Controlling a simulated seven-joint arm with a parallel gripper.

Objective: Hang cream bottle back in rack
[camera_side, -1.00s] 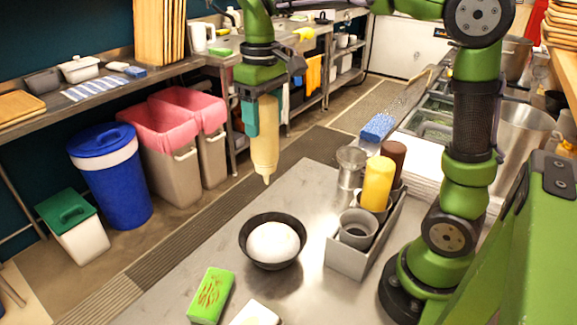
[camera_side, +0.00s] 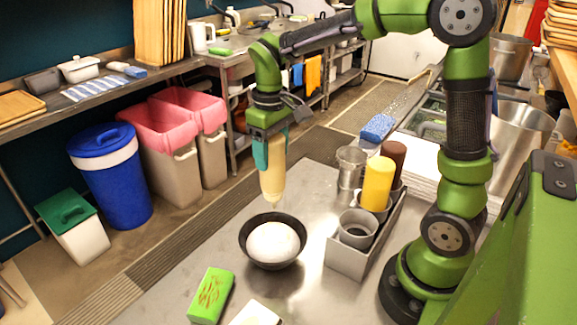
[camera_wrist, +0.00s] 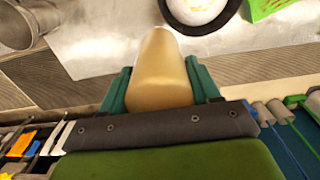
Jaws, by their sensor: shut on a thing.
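The cream bottle (camera_side: 272,181) hangs nozzle down in my gripper (camera_side: 270,152), a little above and behind the dark bowl. My gripper is shut on it, and the wrist view shows the bottle (camera_wrist: 160,75) between both teal fingers (camera_wrist: 160,92). The grey rack (camera_side: 345,263) stands on the steel table to the right of the bowl. It holds a yellow bottle (camera_side: 377,184) and a brown bottle (camera_side: 393,152). The front grey ring holder (camera_side: 357,230) of the rack is empty.
A dark bowl (camera_side: 246,249) with a white mound (camera_side: 272,242) stands on the table. A green packet (camera_side: 210,296) and a white block (camera_side: 256,313) lie in front. A metal cup (camera_side: 350,167) stands behind the rack. The table's left part is clear.

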